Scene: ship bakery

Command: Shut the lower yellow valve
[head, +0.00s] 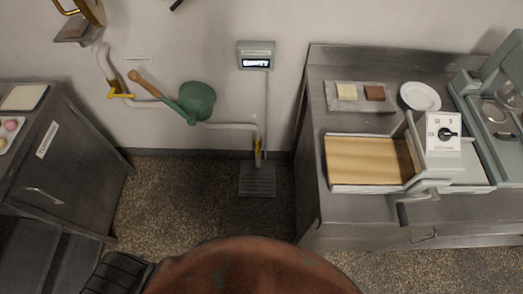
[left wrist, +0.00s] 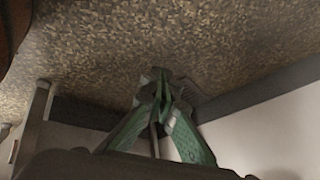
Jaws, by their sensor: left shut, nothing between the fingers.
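In the head view a pale pipe runs along the wall and drops at its right end. The lower yellow valve (head: 258,146) sits on that drop, just above a floor grate (head: 258,181). Its handle looks upright, roughly along the pipe. Another yellow valve (head: 120,95) is higher on the pipe at the left, its handle roughly level. My left gripper (left wrist: 163,80) shows in the left wrist view with its green fingers together and empty. Floor and wall base lie beyond it, and no valve shows there. My right gripper is in neither view.
A display box (head: 256,56) is on the wall. A steel counter (head: 315,110) stands right and a cabinet (head: 75,165) left. The floor between is clear.

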